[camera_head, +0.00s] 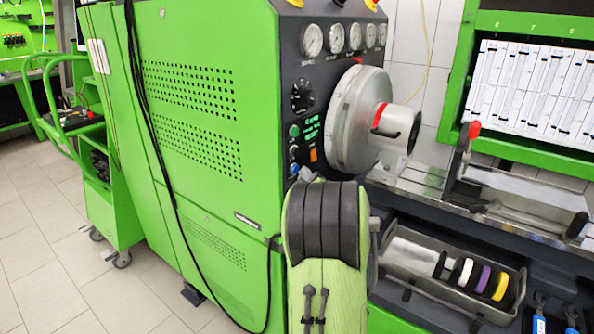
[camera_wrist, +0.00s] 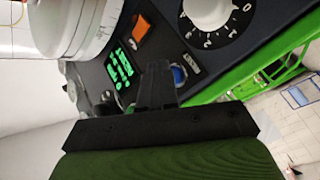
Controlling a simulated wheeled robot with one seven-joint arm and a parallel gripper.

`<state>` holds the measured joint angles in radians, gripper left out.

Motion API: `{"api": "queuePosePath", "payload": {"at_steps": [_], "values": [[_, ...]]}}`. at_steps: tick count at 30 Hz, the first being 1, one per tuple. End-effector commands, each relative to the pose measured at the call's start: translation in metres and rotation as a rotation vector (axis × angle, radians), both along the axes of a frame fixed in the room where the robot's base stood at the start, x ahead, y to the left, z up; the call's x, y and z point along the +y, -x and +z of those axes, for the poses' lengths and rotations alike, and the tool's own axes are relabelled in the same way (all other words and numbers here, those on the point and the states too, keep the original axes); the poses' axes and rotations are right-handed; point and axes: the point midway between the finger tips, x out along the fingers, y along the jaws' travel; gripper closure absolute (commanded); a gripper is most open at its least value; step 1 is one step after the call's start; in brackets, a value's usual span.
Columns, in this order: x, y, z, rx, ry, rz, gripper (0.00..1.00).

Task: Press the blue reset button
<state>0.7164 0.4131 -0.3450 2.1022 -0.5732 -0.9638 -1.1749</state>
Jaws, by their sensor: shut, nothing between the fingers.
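The blue reset button (camera_wrist: 179,75) is a round blue cap in a pale ring on the dark control panel, just right of the fingers in the wrist view. The fingers hide part of its left side. It also shows small on the panel in the head view (camera_head: 294,168). My gripper (camera_wrist: 157,66) is shut and empty, its black fingertips pointing at the panel close beside the button. I cannot tell whether they touch the panel. In the head view my arm stands in front of the panel's lower part and I cannot make out the fingers.
Near the button are an orange switch (camera_wrist: 140,28), a green-lit display (camera_wrist: 122,62) and a numbered knob (camera_wrist: 210,12). A large metal drum (camera_head: 352,120) juts out right of the panel. A tray with colored rings (camera_head: 410,255) sits lower right.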

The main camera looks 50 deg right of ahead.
Motion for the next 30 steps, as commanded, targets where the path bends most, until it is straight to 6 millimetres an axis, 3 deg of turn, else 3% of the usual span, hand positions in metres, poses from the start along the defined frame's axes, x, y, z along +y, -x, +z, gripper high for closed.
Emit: {"api": "queuePosePath", "payload": {"at_steps": [30], "values": [[0.0012, -0.0104, 0.0001, -0.001, -0.001, 0.001, 1.00]]}}
